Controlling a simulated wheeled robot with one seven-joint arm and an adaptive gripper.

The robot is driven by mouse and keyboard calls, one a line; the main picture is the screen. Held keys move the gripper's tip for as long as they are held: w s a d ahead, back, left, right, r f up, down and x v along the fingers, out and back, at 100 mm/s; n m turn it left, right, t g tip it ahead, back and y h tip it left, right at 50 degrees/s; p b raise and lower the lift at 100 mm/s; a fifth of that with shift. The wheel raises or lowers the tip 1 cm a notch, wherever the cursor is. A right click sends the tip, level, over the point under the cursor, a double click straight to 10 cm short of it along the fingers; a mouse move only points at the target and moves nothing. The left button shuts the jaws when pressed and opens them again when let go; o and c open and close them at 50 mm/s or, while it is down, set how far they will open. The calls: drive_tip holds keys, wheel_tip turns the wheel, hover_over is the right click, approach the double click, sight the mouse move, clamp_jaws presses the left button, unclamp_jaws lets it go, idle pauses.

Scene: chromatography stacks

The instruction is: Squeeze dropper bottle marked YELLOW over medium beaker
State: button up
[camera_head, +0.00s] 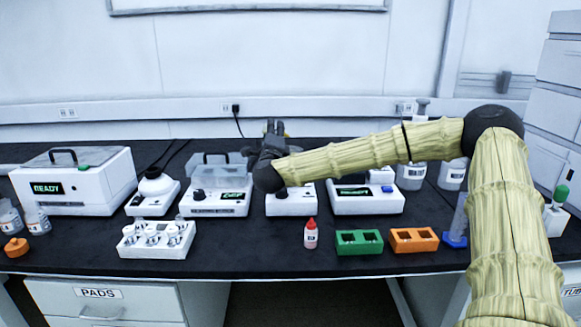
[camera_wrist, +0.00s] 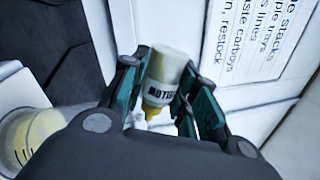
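My gripper (camera_wrist: 158,97) is shut on a pale dropper bottle (camera_wrist: 163,72). Its dark label appears upside down, and its yellow tip points toward the bottom of the wrist view. A clear beaker (camera_wrist: 12,148) with yellow inside and marks on its wall shows at the left edge of the wrist view, partly cut off and partly hidden by my gripper body. The tip's height above the beaker cannot be told. In the head view my gripper (camera_head: 272,130) is above the back of the bench; the beaker is not discernible there.
A red-capped bottle (camera_head: 310,236), a green block (camera_head: 359,249) and an orange block (camera_head: 413,246) stand near the bench's front edge. A white rack (camera_head: 156,250) and white instruments (camera_head: 75,191) stand to the left. Bare black bench lies between rack and red-capped bottle.

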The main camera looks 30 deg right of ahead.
drive_tip(key=shift+r+n+y+p, duration=0.3)
drive_tip(key=shift+r+n+p, duration=0.4)
drive_tip(key=shift+p, duration=0.4)
drive_tip(key=shift+a+n+p, duration=0.1)
drive_tip(key=shift+n+p, duration=0.4)
drive_tip(key=shift+n, duration=0.1)
drive_tip(key=shift+w+n, duration=0.1)
drive_tip(key=shift+n, duration=0.2)
drive_tip(key=r+n+y+p, duration=0.1)
drive_tip(key=n+p, duration=0.1)
drive_tip(key=p, duration=0.1)
drive_tip(key=shift+r+t, duration=0.1)
drive_tip(key=shift+t, duration=0.2)
drive_tip(key=shift+n+p, duration=0.75)
drive_tip(key=shift+n, duration=0.05)
drive_tip(key=shift+y, duration=0.3)
